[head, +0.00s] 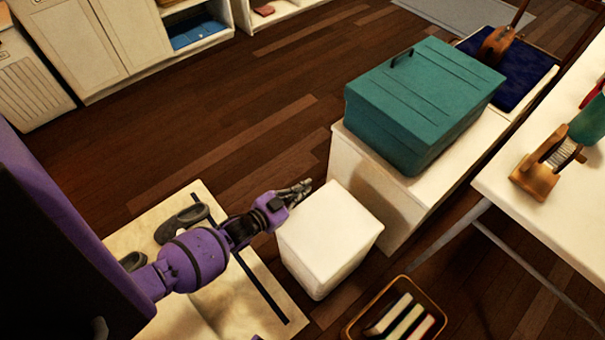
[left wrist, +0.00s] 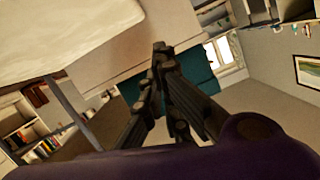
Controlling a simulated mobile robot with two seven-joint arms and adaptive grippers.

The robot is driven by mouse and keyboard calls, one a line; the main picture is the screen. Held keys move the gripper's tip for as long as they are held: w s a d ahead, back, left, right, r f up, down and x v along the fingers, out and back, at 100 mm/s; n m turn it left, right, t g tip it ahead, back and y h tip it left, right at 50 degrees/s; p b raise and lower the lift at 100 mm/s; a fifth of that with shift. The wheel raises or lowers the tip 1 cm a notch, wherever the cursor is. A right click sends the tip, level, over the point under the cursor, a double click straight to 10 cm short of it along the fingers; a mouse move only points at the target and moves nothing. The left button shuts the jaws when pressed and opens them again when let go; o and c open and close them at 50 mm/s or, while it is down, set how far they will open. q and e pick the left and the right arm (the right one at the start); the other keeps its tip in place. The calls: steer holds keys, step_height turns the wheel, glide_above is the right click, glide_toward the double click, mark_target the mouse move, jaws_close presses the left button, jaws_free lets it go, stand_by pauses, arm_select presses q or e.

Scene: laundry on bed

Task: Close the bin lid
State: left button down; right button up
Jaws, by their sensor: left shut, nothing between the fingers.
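The white bin (head: 325,245) stands on the floor in the middle of the head view. Its lid (head: 330,222) lies flat across the top, and I see no gap under it. My left gripper (head: 304,189) is shut and empty, at the far left corner of the lid. I cannot tell whether it touches the lid. In the left wrist view my shut fingers (left wrist: 160,52) point toward the teal box (left wrist: 196,69). My right gripper is not in view.
The teal lidded box (head: 425,95) sits on a low white bench (head: 370,185) just beyond the bin. A basket of books (head: 355,325) is at the near right. A white table (head: 540,215) stands at the right. Wooden floor (head: 230,110) lies open behind.

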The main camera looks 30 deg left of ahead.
arm_select(q)
steer(key=shift+r, duration=0.1)
stand_by(0.4)
step_height(320, 180, up, 5)
steer(key=p, duration=0.4)
steer(key=f+v, duration=0.1)
steer(key=v, duration=0.8)
steer(key=shift+s+a, duration=0.4)
steer(key=shift+a, duration=0.05)
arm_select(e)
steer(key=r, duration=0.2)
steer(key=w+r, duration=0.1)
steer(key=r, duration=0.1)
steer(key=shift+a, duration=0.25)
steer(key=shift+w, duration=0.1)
